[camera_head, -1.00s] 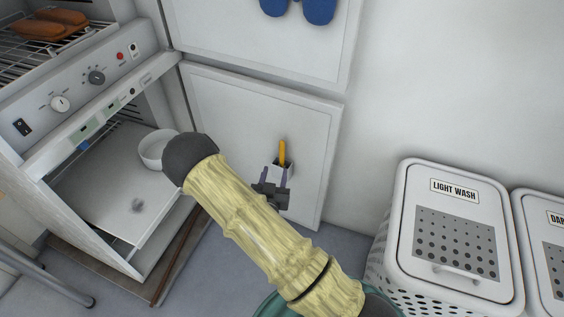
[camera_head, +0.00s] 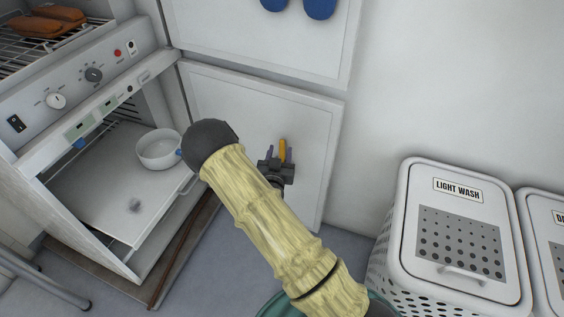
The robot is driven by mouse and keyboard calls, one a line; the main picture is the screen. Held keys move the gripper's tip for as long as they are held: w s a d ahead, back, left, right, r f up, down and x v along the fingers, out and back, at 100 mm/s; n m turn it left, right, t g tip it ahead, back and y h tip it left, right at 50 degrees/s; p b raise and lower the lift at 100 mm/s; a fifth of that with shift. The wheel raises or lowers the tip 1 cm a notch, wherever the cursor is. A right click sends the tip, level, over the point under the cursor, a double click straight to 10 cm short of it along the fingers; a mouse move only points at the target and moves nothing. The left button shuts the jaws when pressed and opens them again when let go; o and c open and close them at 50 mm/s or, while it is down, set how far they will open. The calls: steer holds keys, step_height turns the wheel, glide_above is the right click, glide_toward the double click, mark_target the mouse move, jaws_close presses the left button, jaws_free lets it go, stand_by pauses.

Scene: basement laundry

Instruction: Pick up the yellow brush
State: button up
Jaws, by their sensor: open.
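The yellow brush (camera_head: 282,147) stands upright against the lower white cabinet door; only its upper part shows. My gripper (camera_head: 278,155) is open, with its two purple-grey fingers pointing up, one on each side of the brush as seen from here. Whether the fingers touch the brush or stand in front of it I cannot tell. The dark gripper body hides the brush's lower part and the small white holder beneath it.
An open oven-like unit with a white bowl (camera_head: 158,149) on its tray is at left. Blue mitts (camera_head: 318,7) hang above. A light wash hamper (camera_head: 453,220) stands at right. White wall (camera_head: 450,80) lies between the cabinet and hamper.

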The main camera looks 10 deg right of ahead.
steer(key=shift+x, duration=1.15)
jaws_close()
